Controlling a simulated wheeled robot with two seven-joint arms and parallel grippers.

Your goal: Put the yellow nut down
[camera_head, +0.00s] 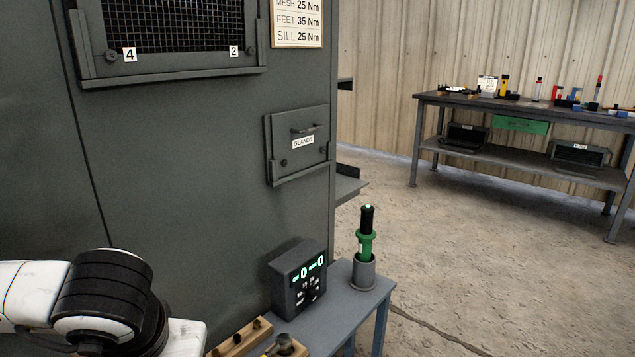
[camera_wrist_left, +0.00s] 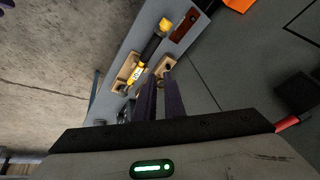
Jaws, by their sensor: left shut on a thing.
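My left gripper (camera_wrist_left: 161,76) shows in the left wrist view as two long dark fingers close together, shut, reaching down towards the grey bench. What sits between the tips is too small and hidden to make out; no separate yellow nut can be picked out. A black and yellow tool (camera_wrist_left: 152,47) with a yellow end lies just left of the fingertips, by a wooden block (camera_wrist_left: 130,68). In the head view only my left arm shows at the lower left; its gripper is out of frame. My right gripper is not in view.
In the head view, a grey bench (camera_head: 347,309) carries a display box (camera_head: 298,279) and a green tool (camera_head: 365,245) upright in a cup. Wooden blocks (camera_head: 240,337) are at its near edge. A tall grey enclosure (camera_head: 190,170) stands behind. A far workbench (camera_head: 525,107) holds tools.

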